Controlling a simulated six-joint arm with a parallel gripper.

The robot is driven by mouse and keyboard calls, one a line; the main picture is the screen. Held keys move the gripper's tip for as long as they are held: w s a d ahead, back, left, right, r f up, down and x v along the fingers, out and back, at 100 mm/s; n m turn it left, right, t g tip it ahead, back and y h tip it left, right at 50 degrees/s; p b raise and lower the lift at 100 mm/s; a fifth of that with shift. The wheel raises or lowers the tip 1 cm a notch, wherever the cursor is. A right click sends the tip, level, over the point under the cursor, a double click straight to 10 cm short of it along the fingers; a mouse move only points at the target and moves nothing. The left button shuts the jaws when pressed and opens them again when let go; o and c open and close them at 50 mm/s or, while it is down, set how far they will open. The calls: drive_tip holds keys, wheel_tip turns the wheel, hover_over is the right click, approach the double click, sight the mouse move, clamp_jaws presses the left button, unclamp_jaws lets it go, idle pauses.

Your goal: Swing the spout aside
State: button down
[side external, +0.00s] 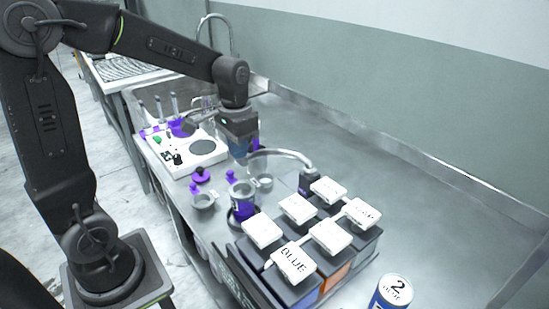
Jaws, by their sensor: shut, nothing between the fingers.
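The spout (284,153) is a thin curved metal tube. My gripper (241,153) points down at the spout's free end, above the cup. Its fingers are shut with nothing between them. I cannot tell whether they touch the spout.
Several dark boxes with white lids stand at front right, one lid (293,263) marked BLUE. A can (391,292) marked 2 stands beside them. Bare counter (400,205) extends right.

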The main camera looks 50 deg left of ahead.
drive_tip(key=shift+w+a, duration=0.25)
drive_tip(key=shift+a, duration=0.15)
drive_tip(key=shift+w+a, duration=0.75)
drive_tip(key=shift+w, duration=0.15)
drive_tip(key=shift+w+a, duration=0.65)
drive_tip(key=shift+w, duration=0.2)
drive_tip(key=shift+w+a, duration=0.3)
drive_tip(key=shift+w, duration=0.2)
drive_tip(key=shift+w+a, duration=0.25)
drive_tip(key=shift+w, duration=0.25)
